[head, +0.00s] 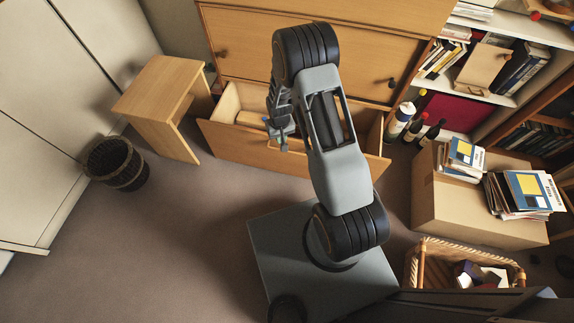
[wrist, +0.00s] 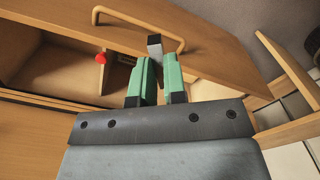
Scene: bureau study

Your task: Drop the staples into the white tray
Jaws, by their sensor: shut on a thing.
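My gripper (wrist: 160,68) has green fingers, closed on a small grey block that I take to be the staples (wrist: 154,42). The block sticks out past the fingertips in the wrist view. In the head view my gripper (head: 283,143) hangs over the open drawer (head: 225,140), near its front; the staples are too small to make out there. I cannot pick out the white tray in either view; my arm hides part of the drawer.
The drawer front with a bow handle (wrist: 178,42) is close to the fingers. A red-tipped thing (wrist: 101,58) shows by the drawer. A wooden side table (head: 165,90) and wicker basket (head: 117,165) stand left. A cardboard box (head: 450,205) stands right. Floor at front left is clear.

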